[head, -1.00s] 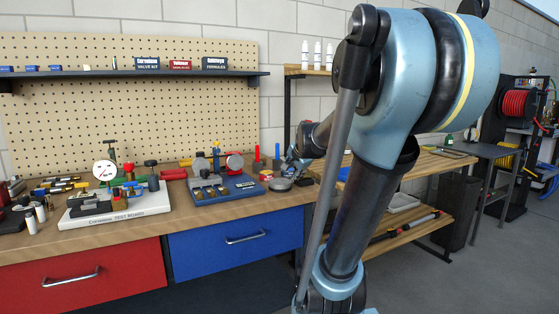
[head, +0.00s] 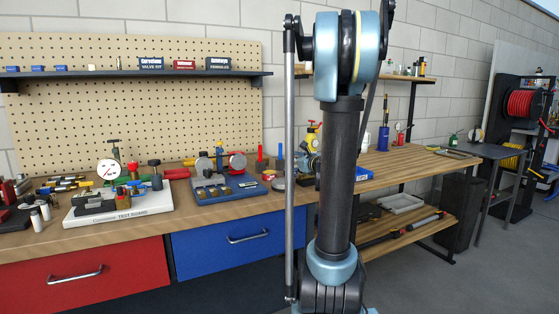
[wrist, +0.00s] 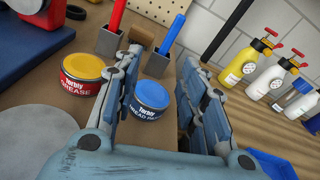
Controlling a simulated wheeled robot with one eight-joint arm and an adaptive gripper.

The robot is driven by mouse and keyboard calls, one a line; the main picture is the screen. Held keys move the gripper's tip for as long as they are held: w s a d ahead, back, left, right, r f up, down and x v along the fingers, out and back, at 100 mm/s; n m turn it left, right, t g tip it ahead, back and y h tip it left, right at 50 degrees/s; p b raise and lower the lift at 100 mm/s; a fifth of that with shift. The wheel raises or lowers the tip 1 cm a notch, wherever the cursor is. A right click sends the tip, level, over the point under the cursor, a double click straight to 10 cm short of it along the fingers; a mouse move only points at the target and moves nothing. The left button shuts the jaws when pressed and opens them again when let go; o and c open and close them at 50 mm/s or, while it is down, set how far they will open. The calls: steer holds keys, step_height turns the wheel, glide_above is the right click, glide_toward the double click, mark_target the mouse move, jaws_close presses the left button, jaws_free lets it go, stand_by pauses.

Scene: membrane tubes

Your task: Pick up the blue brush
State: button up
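The blue brush (wrist: 178,28) stands tilted in the wrist picture, its blue handle rising from a small grey holder (wrist: 157,62). It also shows in the head view (head: 278,152), upright at the right end of the bench. Only the handle shows; its lower end is inside the holder. My gripper (wrist: 164,60) is open in the wrist view, its two fingers on either side of the holder in the picture. Nothing is held. The brush appears beyond the fingertips; the exact gap is unclear. In the head view my arm hides the gripper.
A red-handled brush (wrist: 118,14) in its own grey holder is left of the blue one. A yellow-topped grease tin (wrist: 85,75) and a blue-topped tin (wrist: 150,96) stand close to my fingers. Spray bottles (wrist: 241,65) stand farther right.

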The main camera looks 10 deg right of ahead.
steer(key=d+m+t, duration=0.1)
steer(key=m+t, duration=0.1)
steer(key=m, duration=0.1)
glide_toward(281, 149)
steer(key=x, duration=0.5)
steer(key=shift+w+f, duration=0.1)
steer(key=shift+w, duration=0.2)
steer(key=shift+x, duration=2.7)
steer(key=shift+c, duration=0.3)
jaws_close()
